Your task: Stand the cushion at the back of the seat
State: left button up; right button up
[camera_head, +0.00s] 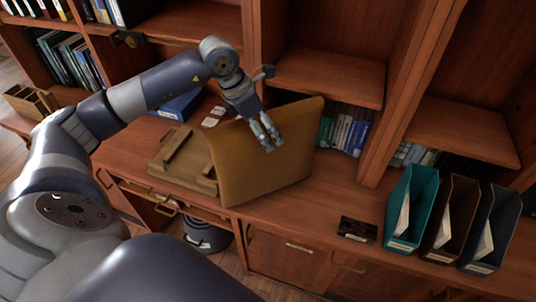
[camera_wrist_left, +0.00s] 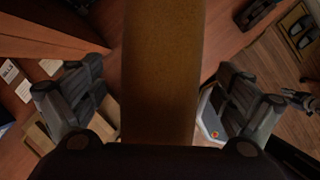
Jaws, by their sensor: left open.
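The cushion (camera_head: 258,170) is a tan-brown square slab. It stands tilted on its edge on the wooden counter, with its broad face towards me. My left gripper (camera_head: 267,138) is at its upper edge, pointing down. In the left wrist view the cushion (camera_wrist_left: 160,70) shows edge-on as a brown band between the two spread fingers, with gaps visible on both sides. The gripper is open and not closed on it. A flat wooden piece with raised slats (camera_head: 178,158), perhaps the seat, lies left of the cushion and is partly hidden by it. My right gripper is not in view.
Teal, brown and dark file holders (camera_head: 413,205) stand at the counter's right, with a small dark box (camera_head: 357,230) beside them. Books (camera_head: 345,132) fill the shelf behind the cushion. A blue binder (camera_head: 180,106) lies behind the slatted piece. The counter right of the cushion is partly clear.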

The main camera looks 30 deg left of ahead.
pick_arm(q)
jog(key=shift+p+x, duration=0.5)
jog(key=shift+x, duration=0.5)
jog(key=shift+w+d+f, duration=0.1)
jog(key=shift+w+f, duration=0.05)
jog(key=shift+f, duration=0.45)
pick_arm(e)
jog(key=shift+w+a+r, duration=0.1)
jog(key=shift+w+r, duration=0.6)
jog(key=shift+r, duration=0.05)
pick_arm(q)
jog(key=c, duration=2)
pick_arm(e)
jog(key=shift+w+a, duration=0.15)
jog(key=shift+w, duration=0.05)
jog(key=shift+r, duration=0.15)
